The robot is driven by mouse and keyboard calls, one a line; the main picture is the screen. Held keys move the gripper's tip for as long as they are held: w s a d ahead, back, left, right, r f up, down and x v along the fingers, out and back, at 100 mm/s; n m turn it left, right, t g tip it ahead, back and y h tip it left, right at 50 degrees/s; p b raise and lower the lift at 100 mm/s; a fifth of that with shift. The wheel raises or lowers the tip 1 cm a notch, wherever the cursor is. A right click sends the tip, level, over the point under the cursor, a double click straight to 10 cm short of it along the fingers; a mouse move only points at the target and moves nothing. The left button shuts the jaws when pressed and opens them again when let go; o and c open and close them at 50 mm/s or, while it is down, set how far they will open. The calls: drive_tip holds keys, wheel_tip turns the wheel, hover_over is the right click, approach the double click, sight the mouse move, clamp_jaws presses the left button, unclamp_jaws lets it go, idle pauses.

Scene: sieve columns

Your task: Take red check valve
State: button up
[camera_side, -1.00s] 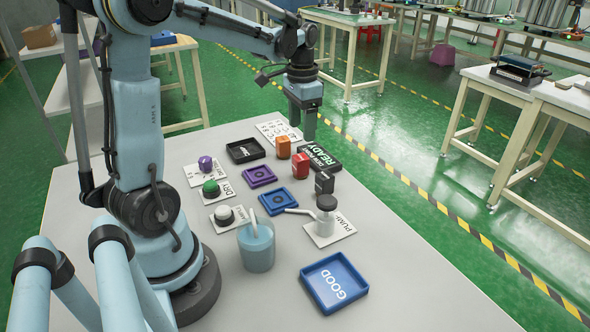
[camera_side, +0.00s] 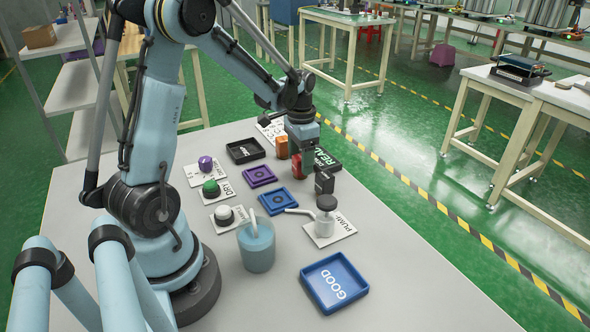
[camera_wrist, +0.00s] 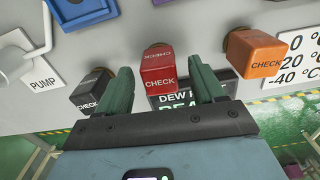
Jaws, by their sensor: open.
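The red check valve (camera_wrist: 158,70) is a red block marked CHECK, standing upright between the fingers of my gripper (camera_wrist: 162,88) in the wrist view. My gripper is open, with one dark green finger on each side and a gap visible beside the block. In the side view the red valve (camera_side: 298,167) is partly hidden behind my gripper (camera_side: 304,160), which is lowered around it.
An orange check block (camera_wrist: 256,54) and a black check block (camera_wrist: 92,90) stand on either side of the red one.

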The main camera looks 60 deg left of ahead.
drive_tip(key=shift+f, duration=1.15)
drive_tip(key=shift+c, duration=0.5)
drive_tip(key=c, duration=1)
drive_tip(key=shift+r, duration=0.15)
